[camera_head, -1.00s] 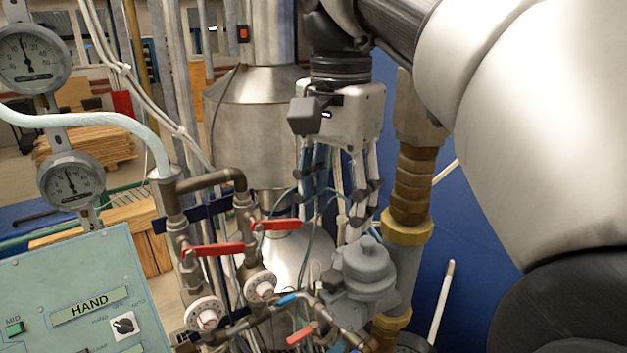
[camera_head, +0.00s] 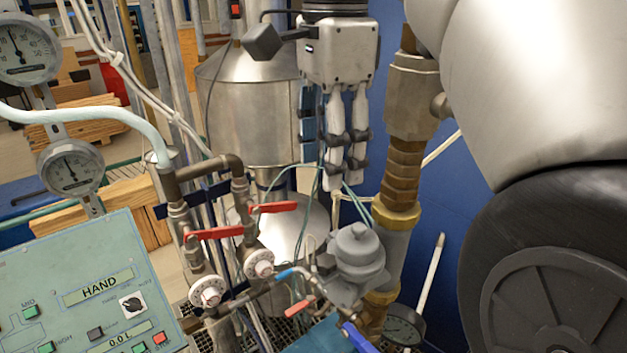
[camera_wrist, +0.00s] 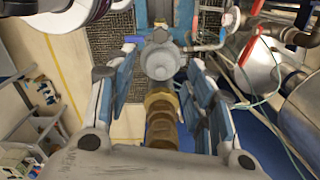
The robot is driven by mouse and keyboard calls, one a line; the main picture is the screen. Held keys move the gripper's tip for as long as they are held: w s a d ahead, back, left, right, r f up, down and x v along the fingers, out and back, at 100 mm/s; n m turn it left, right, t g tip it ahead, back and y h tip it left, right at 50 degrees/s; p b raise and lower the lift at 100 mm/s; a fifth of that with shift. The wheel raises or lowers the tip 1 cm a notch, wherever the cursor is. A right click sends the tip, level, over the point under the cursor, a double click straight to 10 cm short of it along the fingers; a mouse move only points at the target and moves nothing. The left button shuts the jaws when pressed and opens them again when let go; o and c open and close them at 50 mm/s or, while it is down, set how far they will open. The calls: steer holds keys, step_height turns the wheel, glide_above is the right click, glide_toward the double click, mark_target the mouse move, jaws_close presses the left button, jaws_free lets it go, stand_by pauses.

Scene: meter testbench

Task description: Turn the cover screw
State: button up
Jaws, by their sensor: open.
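A grey dome-shaped meter housing (camera_head: 358,255) with a small round knob or screw on top (camera_head: 357,232) stands in the pipework at centre right in the head view. The cover screw cannot be told apart clearly. My gripper (camera_head: 340,182) points down above the housing and slightly left of it, with a visible gap below its fingertips. Its fingers look apart and empty. In the wrist view the round grey housing (camera_wrist: 160,62) shows between the two blue-and-white fingers, towards their far ends. Nothing is held.
A brass fitting (camera_head: 403,165) and pipe rise close to the right of my gripper. Red-handled valves (camera_head: 215,233) and a steel vessel (camera_head: 255,110) are to the left. A green control panel (camera_head: 75,285) is at lower left. Thin cables hang near the fingers.

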mark_target(327, 260)
step_height(327, 260, down, 17)
steer(key=b, duration=0.5)
steer(key=shift+f, duration=0.15)
steer(key=shift+c, duration=0.4)
steer(key=c, duration=1)
